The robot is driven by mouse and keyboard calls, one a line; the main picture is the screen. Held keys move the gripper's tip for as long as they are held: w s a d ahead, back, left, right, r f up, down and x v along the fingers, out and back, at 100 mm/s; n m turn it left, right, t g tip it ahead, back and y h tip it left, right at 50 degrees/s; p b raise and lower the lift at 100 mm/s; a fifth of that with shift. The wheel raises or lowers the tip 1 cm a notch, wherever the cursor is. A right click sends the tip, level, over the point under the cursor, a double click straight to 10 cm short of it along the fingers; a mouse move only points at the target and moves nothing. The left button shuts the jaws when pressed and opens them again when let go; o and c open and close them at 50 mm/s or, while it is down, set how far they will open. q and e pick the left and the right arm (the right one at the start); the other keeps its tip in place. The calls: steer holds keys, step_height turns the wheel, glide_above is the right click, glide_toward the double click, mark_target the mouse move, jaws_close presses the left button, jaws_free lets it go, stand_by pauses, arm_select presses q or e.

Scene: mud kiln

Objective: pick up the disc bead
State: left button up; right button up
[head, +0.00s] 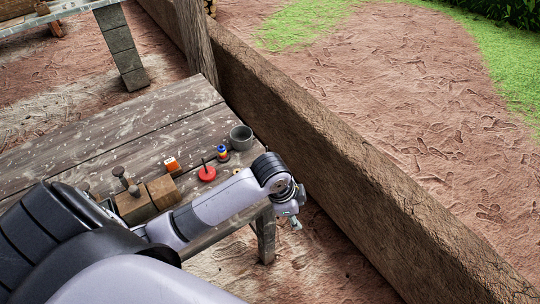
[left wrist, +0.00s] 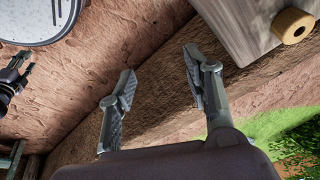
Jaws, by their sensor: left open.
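The disc bead, a small tan ring with a dark hole, lies near the front right edge of the wooden table, small in the head view (head: 237,171). In the left wrist view the bead (left wrist: 293,27) is at the upper right, on the grey table's corner. My left gripper (left wrist: 162,84) is open, with nothing between its fingers. In the head view the left gripper (head: 292,216) hangs past the table's edge, to the right of and apart from the bead.
A low mud wall (head: 330,150) runs along the right.

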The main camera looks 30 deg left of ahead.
arm_select(q)
steer(key=w+a+r+m+g+y, duration=0.1)
steer(key=w+a+r+m, duration=0.3)
steer(key=a+r, duration=0.55)
steer(key=w+a+r+m+g+y, duration=0.1)
steer(key=w+a+r+m, duration=0.45)
steer(key=r, duration=0.75)
steer(key=shift+n, duration=0.45)
step_height(320, 180, down, 12)
steer(key=shift+s+r+p, duration=0.15)
steer(key=shift+p, duration=0.2)
steer(key=shift+w+a+f+p, duration=0.1)
steer(key=shift+f+p, duration=0.05)
steer(key=shift+f, duration=0.75)
steer(key=shift+w+a+f+p, duration=0.1)
steer(key=shift+a+f, duration=0.05)
steer(key=shift+f, duration=0.8)
steer(key=shift+w+a+f+p, duration=0.1)
steer(key=shift+f+p, duration=0.05)
steer(key=shift+f, duration=0.75)
arm_select(e)
steer(key=shift+s+r, duration=0.4)
steer(key=shift+r, duration=0.4)
arm_select(q)
steer(key=c, duration=0.9)
